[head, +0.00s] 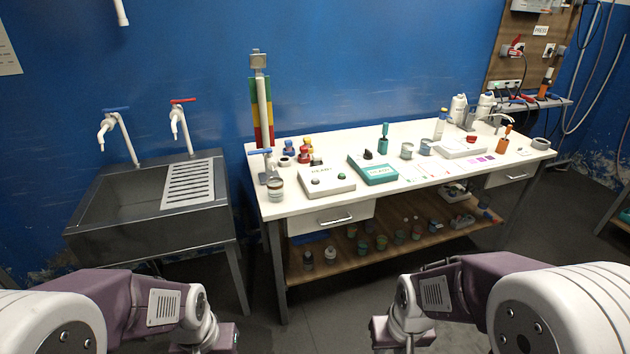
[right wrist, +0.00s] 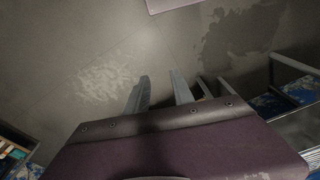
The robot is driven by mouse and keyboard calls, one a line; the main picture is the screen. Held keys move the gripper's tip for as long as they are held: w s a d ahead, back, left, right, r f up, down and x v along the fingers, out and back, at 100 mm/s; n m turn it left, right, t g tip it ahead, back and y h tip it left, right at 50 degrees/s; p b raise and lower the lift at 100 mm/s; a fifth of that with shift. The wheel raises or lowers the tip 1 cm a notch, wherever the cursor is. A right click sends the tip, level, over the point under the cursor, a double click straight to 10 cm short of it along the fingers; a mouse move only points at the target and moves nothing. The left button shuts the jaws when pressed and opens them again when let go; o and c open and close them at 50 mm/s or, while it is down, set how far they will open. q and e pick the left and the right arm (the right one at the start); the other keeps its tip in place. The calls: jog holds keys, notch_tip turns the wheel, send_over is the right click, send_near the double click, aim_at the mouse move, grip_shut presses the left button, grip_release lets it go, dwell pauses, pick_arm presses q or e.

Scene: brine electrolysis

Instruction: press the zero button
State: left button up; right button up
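A white boxy instrument (head: 326,182) with a dark display and small round knobs or buttons sits on the left part of the white bench (head: 292,208). A teal instrument (head: 374,170) with a pale label stands to its right. A flatter white instrument (head: 461,149) is further right. I cannot read which of their buttons is the zero button. My left gripper (head: 222,337) is low at the bottom edge, well short of the bench, with its fingers not visible. My right gripper (head: 384,334) is also low before the bench; its two fingers (right wrist: 159,78) are apart and empty over the floor.
A steel sink (head: 120,208) with two taps stands left of the bench. Small jars and bottles crowd the bench's back left, and beakers stand mid-bench. A drawer (head: 335,219) and a wooden lower shelf (head: 380,246) with several jars are below. The floor before the bench is clear.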

grip_shut()
dwell(1.5)
